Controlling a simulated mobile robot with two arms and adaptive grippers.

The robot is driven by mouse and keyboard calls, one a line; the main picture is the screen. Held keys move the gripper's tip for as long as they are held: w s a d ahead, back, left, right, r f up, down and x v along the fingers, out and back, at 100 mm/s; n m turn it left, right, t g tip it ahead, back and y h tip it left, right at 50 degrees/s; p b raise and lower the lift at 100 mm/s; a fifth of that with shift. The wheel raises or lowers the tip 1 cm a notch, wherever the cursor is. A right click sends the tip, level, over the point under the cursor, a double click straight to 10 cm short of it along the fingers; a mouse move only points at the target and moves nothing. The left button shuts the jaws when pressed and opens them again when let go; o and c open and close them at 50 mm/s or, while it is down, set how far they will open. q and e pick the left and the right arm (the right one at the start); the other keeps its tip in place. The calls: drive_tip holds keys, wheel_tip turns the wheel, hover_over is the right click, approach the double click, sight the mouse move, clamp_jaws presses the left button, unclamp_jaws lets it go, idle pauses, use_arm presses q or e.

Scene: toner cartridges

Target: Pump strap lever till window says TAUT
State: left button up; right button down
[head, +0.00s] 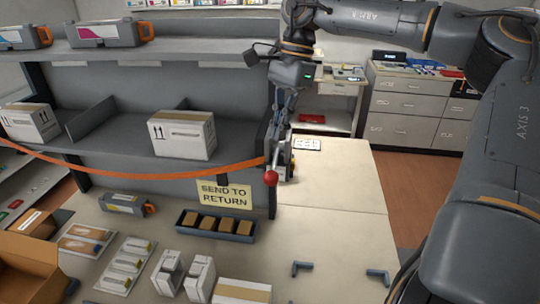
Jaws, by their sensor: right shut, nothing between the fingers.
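An orange strap (150,176) runs across the front of the shelf unit to a ratchet device (281,157) at the unit's right end. A lever with a red ball knob (271,178) sticks out low at the device, towards me. My right gripper (283,112) hangs down from the upper right, just above the device. Its fingers are shut and hold nothing; I cannot tell whether they touch the device. I cannot make out a window or any word on it. My left gripper is out of view.
A "SEND TO RETURN" sign (224,194) hangs at the shelf front. Below it a dark tray (215,226) holds several brown blocks. Boxes and cartridges crowd the table's left. The table top (335,205) right of the device is mostly clear, with small dark brackets (378,275) near its front.

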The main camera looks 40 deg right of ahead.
sight(271, 173)
drive_tip(key=b+x, duration=0.1)
drive_tip(key=x, duration=0.1)
drive_tip(key=b+x, duration=0.1)
drive_tip(key=s+b+x, duration=0.1)
drive_tip(key=x, duration=0.1)
drive_tip(key=shift+a+f, duration=0.2)
drive_tip(key=shift+a, duration=0.3)
drive_tip(key=shift+w+a+f+b, duration=0.1)
drive_tip(key=shift+f+b, duration=0.3)
drive_tip(key=shift+b, duration=0.05)
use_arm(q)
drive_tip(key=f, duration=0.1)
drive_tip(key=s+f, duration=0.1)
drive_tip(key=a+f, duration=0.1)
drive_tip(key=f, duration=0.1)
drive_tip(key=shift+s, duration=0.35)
